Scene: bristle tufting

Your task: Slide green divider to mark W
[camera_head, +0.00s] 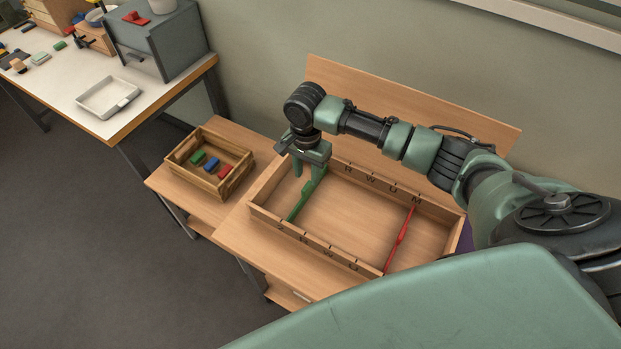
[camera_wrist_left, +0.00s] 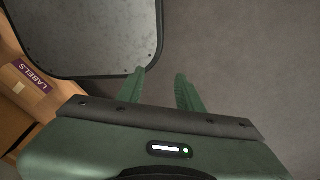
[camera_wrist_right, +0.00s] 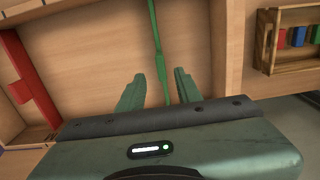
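The green divider (camera_head: 305,198) spans the wooden drawer tray (camera_head: 340,215) near its left end, left of the R marks. Mark W shows on the back wall (camera_head: 370,178) and on the front wall. My right gripper (camera_head: 311,172) is above the divider toward the back wall. In the right wrist view the divider (camera_wrist_right: 157,45) runs between the open fingers, with gaps on both sides. A red divider (camera_head: 402,238) spans the tray farther right, near U and M. My left gripper (camera_wrist_left: 160,73) is open and empty, outside the head view.
A small wooden box (camera_head: 211,160) with green, blue and red pieces stands left of the tray. A white-topped table (camera_head: 75,70) with a white dish (camera_head: 108,97) and a grey cabinet (camera_head: 160,40) is farther left. A wooden backboard (camera_head: 430,118) rises behind the tray.

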